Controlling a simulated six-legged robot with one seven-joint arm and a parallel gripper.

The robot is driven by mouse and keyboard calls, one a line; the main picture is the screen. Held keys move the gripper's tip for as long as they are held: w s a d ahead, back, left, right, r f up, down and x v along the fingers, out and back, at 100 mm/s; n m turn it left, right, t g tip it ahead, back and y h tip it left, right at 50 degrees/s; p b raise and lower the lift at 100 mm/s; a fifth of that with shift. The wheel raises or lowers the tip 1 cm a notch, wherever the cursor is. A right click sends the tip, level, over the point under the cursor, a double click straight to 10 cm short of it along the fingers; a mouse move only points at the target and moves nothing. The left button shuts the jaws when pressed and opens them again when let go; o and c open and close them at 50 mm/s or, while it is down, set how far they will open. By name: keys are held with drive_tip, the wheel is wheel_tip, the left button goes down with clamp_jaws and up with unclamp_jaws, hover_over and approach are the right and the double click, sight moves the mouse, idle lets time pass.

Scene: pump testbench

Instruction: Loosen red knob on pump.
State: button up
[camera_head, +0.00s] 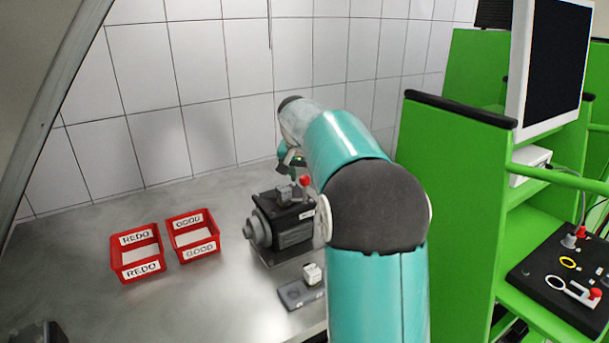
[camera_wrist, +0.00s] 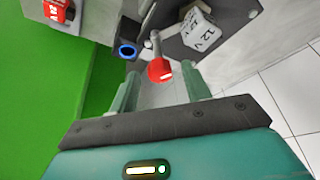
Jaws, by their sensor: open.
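The red knob (camera_head: 305,181) stands at the top of the dark pump (camera_head: 288,232) on the metal table. In the wrist view the red knob (camera_wrist: 160,70) sits at the end of a thin metal stem, between the fingertips of my gripper (camera_wrist: 160,76) in the picture. My gripper is open, with a visible gap on each side of the knob. I cannot tell whether the knob is between the fingers or just beyond them. In the head view my gripper (camera_head: 290,160) is close to the knob and partly hidden by my arm.
Red bins labelled REDO (camera_head: 138,254) and GOOD (camera_head: 193,236) stand left of the pump. A small dark block with a white cube (camera_head: 313,274) lies in front. A green cabinet (camera_head: 450,180) with a monitor stands right.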

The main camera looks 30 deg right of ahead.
drive_tip(key=c, duration=1)
drive_tip(key=shift+n, duration=0.3)
drive_tip(key=n+y, duration=0.1)
drive_tip(key=n, duration=0.2)
drive_tip(key=shift+d+t, duration=0.1)
drive_tip(key=shift+t, duration=0.3)
drive_tip(key=n+y, duration=0.1)
drive_tip(key=n, duration=0.1)
drive_tip(key=n+y, duration=0.1)
drive_tip(key=n, duration=0.1)
drive_tip(key=shift+s+d+n+t, duration=0.1)
drive_tip(key=shift+n+t, duration=0.2)
drive_tip(key=shift+n, duration=0.1)
drive_tip(key=n, duration=0.2)
drive_tip(key=n+y, duration=0.1)
drive_tip(key=n, duration=0.1)
drive_tip(key=shift+d+n+y, duration=0.15)
drive_tip(key=shift+n+y, duration=0.15)
drive_tip(key=n+y, duration=0.1)
drive_tip(key=n, duration=0.1)
drive_tip(key=n+g, duration=0.1)
drive_tip(key=n, duration=0.1)
drive_tip(key=shift+n+y, duration=0.4)
